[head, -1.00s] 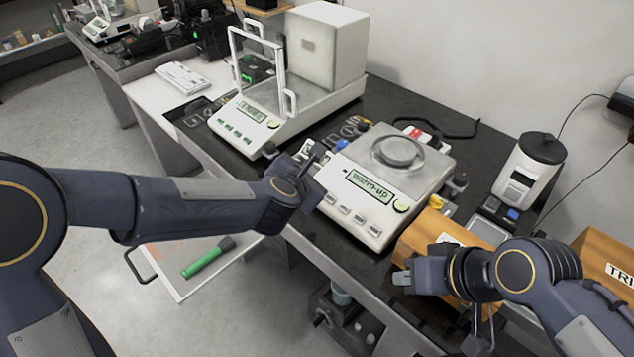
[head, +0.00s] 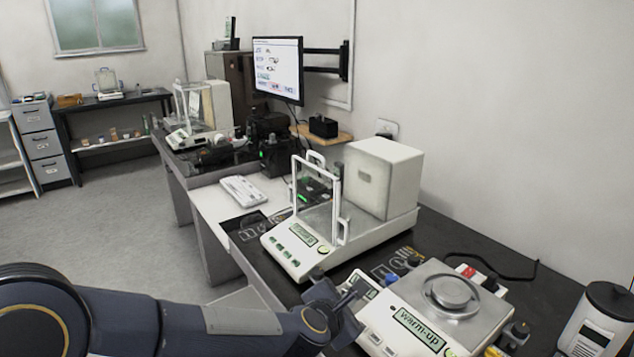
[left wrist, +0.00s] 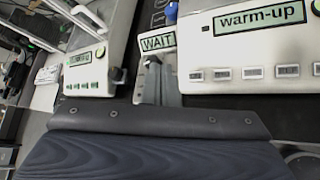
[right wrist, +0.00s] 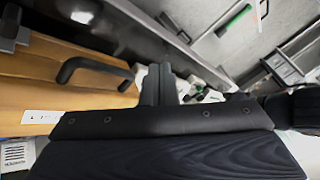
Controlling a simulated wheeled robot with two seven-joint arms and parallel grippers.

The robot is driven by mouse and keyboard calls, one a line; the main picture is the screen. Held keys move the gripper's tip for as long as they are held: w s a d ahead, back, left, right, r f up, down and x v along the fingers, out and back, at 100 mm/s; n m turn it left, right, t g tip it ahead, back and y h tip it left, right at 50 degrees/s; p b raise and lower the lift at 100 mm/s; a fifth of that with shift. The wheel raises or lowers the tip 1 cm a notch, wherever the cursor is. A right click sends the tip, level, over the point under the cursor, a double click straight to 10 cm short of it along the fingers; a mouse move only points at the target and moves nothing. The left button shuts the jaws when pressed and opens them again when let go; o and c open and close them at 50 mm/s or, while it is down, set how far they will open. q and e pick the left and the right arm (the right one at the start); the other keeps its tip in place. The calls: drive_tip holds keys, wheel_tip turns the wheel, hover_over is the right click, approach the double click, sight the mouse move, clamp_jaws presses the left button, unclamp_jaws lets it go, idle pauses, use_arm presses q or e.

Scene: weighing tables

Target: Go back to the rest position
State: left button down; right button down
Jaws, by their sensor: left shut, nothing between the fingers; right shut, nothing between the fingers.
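My left gripper (head: 356,291) is shut and empty. In the head view it is beside the front left corner of the near balance (head: 465,325), whose display reads "warm-up". In the left wrist view my left gripper (left wrist: 157,82) shows shut in front of a small "WAIT" display (left wrist: 158,43), with the near balance (left wrist: 255,48) to its right. My right gripper (right wrist: 158,84) is seen only in the right wrist view, shut and empty, next to a wooden box (right wrist: 80,88) with a black handle (right wrist: 95,68).
A balance with a glass shield (head: 290,258) and a white box-like housing (head: 383,178) stand behind the near balance. A white canister (head: 597,325) is at the right. A green marker (right wrist: 234,20) shows below the bench.

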use_arm(q)
drive_tip(key=s+a+r+m+p, duration=0.1)
drive_tip(key=s+a+r+m, duration=0.2)
drive_tip(key=a+m, duration=0.15)
drive_tip(key=s+a+r+m+g+h, duration=0.1)
drive_tip(key=s+a+r+m, duration=0.2)
drive_tip(key=a, duration=0.3)
drive_tip(key=s+a+r+m+p, duration=0.1)
drive_tip(key=s+a+r+m, duration=0.2)
drive_tip(key=a+m, duration=0.15)
drive_tip(key=s+a+f+m+g+y+p, duration=0.1)
drive_tip(key=s+a+m, duration=0.3)
drive_tip(key=s, duration=0.5)
drive_tip(key=s+a+f+m+g+y+p, duration=0.1)
drive_tip(key=s+a+f+m+g+y, duration=0.1)
drive_tip(key=s+a, duration=0.7)
wheel_tip(320, 180, down, 3)
drive_tip(key=m+g, duration=0.1)
drive_tip(key=m, duration=0.1)
drive_tip(key=shift+a+r+m, duration=0.2)
drive_tip(key=shift+a+m, duration=0.1)
